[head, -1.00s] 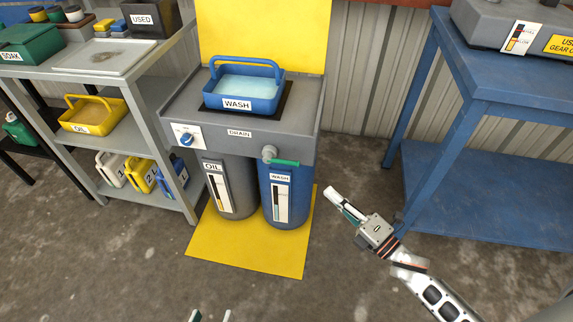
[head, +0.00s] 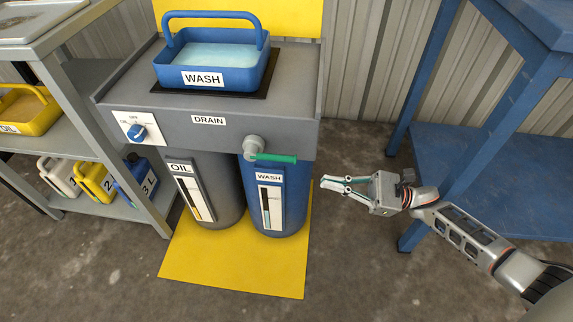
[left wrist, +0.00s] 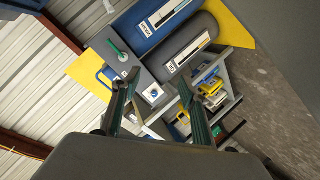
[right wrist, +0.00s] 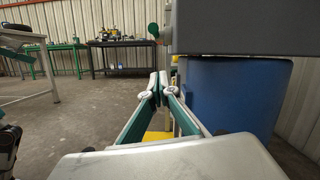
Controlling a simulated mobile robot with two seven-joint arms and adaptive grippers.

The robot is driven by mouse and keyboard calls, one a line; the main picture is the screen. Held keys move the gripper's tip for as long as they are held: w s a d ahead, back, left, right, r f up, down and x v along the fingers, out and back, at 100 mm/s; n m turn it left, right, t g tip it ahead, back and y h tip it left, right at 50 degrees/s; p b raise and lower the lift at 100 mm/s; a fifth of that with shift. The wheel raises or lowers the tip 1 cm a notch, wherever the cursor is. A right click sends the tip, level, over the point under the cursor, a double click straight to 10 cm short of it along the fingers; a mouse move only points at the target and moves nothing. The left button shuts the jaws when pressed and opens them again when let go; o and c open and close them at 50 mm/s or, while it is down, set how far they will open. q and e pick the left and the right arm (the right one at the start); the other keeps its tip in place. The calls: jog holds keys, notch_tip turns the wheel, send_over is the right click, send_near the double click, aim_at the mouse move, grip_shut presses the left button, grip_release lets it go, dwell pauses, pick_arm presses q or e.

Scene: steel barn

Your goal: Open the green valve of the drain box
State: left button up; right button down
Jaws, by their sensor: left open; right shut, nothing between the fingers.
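The grey drain box (head: 228,131) stands ahead with a blue WASH tub (head: 238,78) on top. Its green valve handle (head: 274,158) sticks out to the right from a grey round fitting on the front. The handle also shows in the left wrist view (left wrist: 115,46) and at the top of the right wrist view (right wrist: 153,31). My right gripper (head: 325,186) is shut and empty, right of the handle and a little below it, apart from it. My left gripper (left wrist: 158,90) is open and empty; it is out of the head view.
A blue drum (head: 290,200) and a grey OIL drum (head: 212,200) stand under the box on a yellow mat (head: 220,268). A blue selector knob (head: 137,133) is on the box's left front. A grey shelf (head: 75,55) is left, a blue bench (head: 480,160) right.

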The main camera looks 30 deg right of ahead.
jog(key=shift+r, duration=0.1)
jog(key=shift+a, duration=0.1)
jog(key=p, duration=0.2)
send_near(271, 155)
jog(key=w+a+f, duration=0.1)
jog(key=w+a, duration=0.2)
jog(key=a, duration=0.1)
pick_arm(q)
jog(key=a+m, duration=0.2)
jog(key=shift+w+m, duration=0.25)
jog(key=shift+m, duration=0.15)
pick_arm(e)
jog(key=shift+s+a+f, duration=0.1)
jog(key=shift+a, duration=0.1)
pick_arm(q)
jog(key=shift+r, duration=0.1)
